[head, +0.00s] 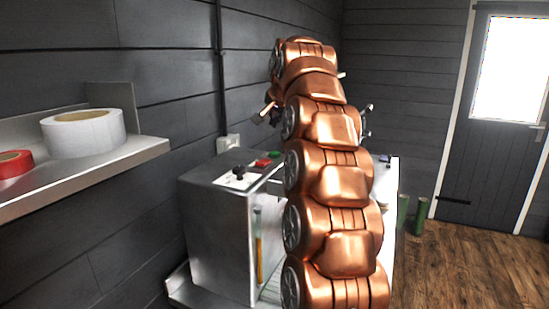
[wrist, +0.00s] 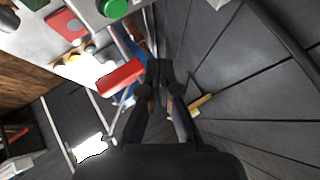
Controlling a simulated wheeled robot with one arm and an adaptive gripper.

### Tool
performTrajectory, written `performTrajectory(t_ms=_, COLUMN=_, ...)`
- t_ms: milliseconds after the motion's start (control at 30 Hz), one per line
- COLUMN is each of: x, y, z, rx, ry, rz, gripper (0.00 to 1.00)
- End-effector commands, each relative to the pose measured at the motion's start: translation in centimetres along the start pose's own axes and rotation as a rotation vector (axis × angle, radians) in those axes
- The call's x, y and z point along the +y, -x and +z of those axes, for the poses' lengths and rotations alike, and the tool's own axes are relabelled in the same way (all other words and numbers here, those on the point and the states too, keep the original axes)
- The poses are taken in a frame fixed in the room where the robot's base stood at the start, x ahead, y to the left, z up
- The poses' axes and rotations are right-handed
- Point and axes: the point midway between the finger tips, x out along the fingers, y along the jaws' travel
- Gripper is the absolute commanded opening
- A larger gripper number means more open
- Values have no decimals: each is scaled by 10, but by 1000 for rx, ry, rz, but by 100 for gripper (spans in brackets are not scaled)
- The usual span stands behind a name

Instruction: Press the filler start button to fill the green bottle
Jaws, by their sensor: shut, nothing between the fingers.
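The filler looks like the steel box (head: 215,225) on the counter in the head view. On its top are a green button (head: 275,154), a red piece (head: 263,162) beside it and a black knob (head: 238,171). In the wrist view a round green button (wrist: 115,7) shows at the top edge, left of my fingers. My gripper (wrist: 160,70) is shut and empty, apart from that button in the picture. In the head view my copper arm hides most of the gripper and part of the counter. I cannot make out the green bottle for certain.
A steel shelf (head: 140,152) on the left carries a white tape roll (head: 84,132) and a red roll (head: 14,164). Two green cylinders (head: 420,215) stand low near the door (head: 490,150). A red block (wrist: 120,78) shows left of my fingers. The wooden floor at right is clear.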

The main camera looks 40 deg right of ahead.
Motion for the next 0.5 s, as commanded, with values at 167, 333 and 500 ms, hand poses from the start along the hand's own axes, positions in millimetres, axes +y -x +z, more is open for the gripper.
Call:
performTrajectory(t_ms=167, x=15, y=-19, z=15, rx=-6, ry=1, rz=5, gripper=0)
performTrajectory(t_ms=333, x=24, y=-33, z=25, rx=-3, ry=0, rz=2, gripper=0)
performTrajectory(t_ms=500, x=30, y=-42, z=31, rx=-3, ry=0, rz=2, gripper=0)
